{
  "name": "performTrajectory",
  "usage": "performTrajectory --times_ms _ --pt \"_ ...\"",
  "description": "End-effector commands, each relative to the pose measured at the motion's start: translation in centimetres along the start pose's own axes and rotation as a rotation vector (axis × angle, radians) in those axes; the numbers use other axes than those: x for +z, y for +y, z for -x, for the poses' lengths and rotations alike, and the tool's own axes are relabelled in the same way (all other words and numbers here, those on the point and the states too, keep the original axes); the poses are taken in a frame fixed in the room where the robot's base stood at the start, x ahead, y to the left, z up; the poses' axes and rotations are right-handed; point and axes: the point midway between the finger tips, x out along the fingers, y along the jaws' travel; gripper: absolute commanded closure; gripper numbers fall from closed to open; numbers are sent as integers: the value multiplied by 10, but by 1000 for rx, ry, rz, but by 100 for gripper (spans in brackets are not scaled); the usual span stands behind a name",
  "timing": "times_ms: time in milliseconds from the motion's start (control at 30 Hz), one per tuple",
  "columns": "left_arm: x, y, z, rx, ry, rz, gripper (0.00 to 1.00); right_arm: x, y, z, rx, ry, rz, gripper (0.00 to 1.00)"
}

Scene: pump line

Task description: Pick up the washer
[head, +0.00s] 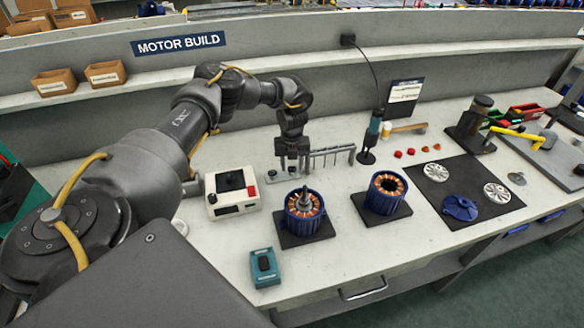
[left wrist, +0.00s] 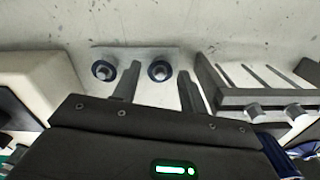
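My left gripper (head: 292,167) points down over a small pale plate (head: 271,178) in the head view. In the left wrist view the plate (left wrist: 146,52) bears two dark, ring-like round pieces with pale centres, a left one (left wrist: 103,70) and a right one (left wrist: 159,71). Either may be the washer; I cannot tell for sure. The left gripper's two fingers (left wrist: 159,75) are apart, and the right round piece shows between their tips. Nothing is seen gripped. I cannot tell whether the fingers touch it. My right gripper is not in view.
A metal rack with slots (head: 330,156) stands close to the right of the gripper. A white box with a red button (head: 231,194) stands to the left. Two copper-wound blue stators, one (head: 304,209) with a shaft and one empty (head: 386,190), stand in front on dark mats.

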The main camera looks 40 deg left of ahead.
Motion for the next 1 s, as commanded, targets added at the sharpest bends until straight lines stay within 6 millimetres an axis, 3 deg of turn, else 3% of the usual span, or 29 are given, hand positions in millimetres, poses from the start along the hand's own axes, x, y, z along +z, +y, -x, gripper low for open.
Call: performTrajectory --times_ms 33,200,733,933,1000 --pt "0 0 0 0 0 0 64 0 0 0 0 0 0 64" --pt "0 0 0 0 0 0 86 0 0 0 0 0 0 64" --pt "1 0 7 -1 -2 0 86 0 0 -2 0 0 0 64" --pt "0 -1 36 -5 -3 -1 86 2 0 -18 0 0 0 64" --pt "-12 -8 51 -5 0 -6 86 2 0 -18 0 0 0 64"
